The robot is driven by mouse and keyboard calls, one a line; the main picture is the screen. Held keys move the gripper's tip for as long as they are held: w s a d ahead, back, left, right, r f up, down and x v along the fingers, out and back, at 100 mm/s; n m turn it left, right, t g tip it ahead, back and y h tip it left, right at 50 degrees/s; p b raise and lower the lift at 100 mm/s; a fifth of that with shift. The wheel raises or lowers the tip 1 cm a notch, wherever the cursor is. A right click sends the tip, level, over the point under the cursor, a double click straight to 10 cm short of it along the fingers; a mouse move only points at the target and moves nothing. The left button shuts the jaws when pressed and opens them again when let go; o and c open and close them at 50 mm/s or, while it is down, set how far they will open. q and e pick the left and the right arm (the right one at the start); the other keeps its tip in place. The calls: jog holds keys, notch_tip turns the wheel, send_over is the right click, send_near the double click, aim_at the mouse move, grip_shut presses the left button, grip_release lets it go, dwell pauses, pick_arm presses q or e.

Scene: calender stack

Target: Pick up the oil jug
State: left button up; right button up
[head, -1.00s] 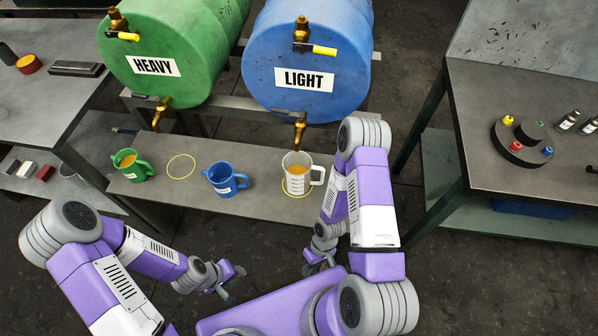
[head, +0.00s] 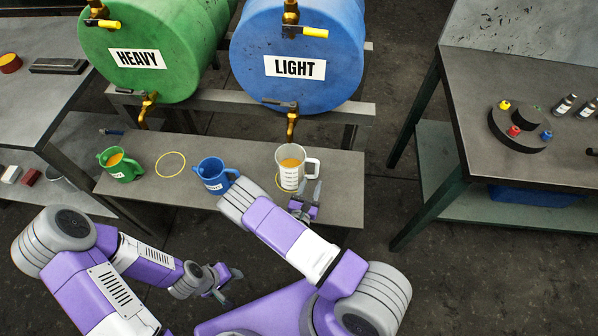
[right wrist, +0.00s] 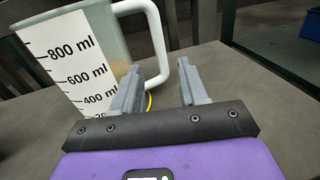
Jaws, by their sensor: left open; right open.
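The clear measuring jug (head: 290,172), with amber liquid inside and a white handle, stands upright on the bench under the blue drum's tap. Its ml scale shows in the right wrist view (right wrist: 75,62). My right gripper (head: 309,192) is open and empty at the jug's front right, low by the handle. In the right wrist view, my right gripper's fingers (right wrist: 160,80) point towards the lower part of the handle (right wrist: 157,45); I cannot tell whether they touch it. My left gripper (head: 230,284) is open and empty, in front of the bench.
A green jug (head: 121,166) with amber liquid and a blue jug (head: 212,176) stand left on the bench (head: 340,195). My right forearm passes close to the blue jug. A green HEAVY drum (head: 150,60) and a blue LIGHT drum (head: 295,75) lie behind. The bench's right end is clear.

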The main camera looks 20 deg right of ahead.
aim_at(316, 173)
jog(key=b+x, duration=0.1)
jog(key=x, duration=0.4)
jog(key=shift+w+d+f+b, duration=0.2)
jog(key=shift+w+d+b, duration=0.05)
jog(key=shift+d+b, duration=0.1)
jog(key=shift+w+d+r, duration=0.1)
jog(key=shift+w+d, duration=0.2)
jog(key=shift+w, duration=0.05)
grip_shut()
